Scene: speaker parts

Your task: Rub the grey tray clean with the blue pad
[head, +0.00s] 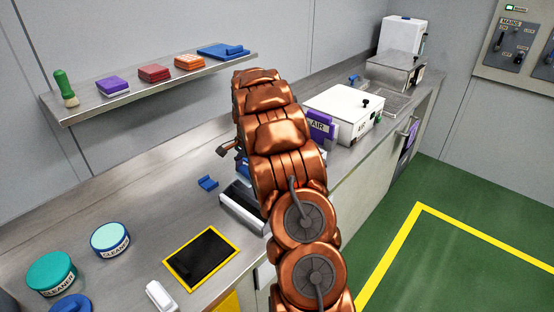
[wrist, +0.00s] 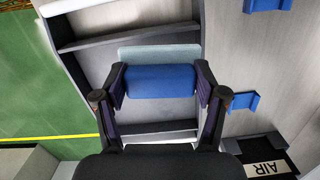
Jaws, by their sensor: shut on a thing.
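The blue pad (wrist: 160,81) has a pale grey-blue layer along its far edge in the wrist view. My gripper (wrist: 161,84) is shut on it, with one dark finger on each side. The pad lies over the inside of the grey tray (wrist: 92,43), whose floor and raised rims show around it. I cannot tell whether the pad touches the floor, or whether marks are on it. In the head view my copper arm hides most of the pad and gripper, and only the near end of the tray (head: 240,212) shows.
A small blue bracket (head: 208,183) lies left of the tray. A white AIR box (head: 345,108) stands beyond my arm. A shelf (head: 150,88) runs along the wall.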

